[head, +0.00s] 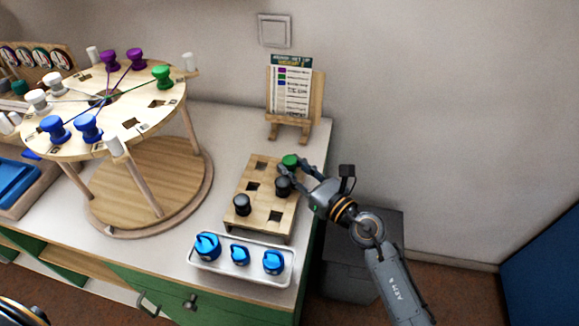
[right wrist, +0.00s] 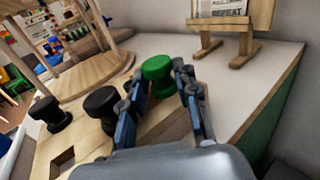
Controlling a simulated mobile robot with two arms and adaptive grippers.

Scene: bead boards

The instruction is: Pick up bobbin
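A green bobbin (head: 290,160) stands at the far right corner of a wooden bead board (head: 262,165) with square holes. Two black bobbins stand on the same board, one (head: 283,187) close to my right gripper and one (head: 242,204) further left. My right gripper (head: 294,177) reaches in from the right, low over the board. In the right wrist view its two fingers (right wrist: 163,84) are spread, with the green bobbin (right wrist: 158,72) between and just beyond the tips. I cannot tell whether they touch it.
A round wooden stand (head: 80,142) with purple, green, white and blue bobbins rises at the left. A white tray (head: 240,279) with blue pieces lies in front of the board. A card on an easel (head: 290,88) stands behind. The counter's right edge is close to the board.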

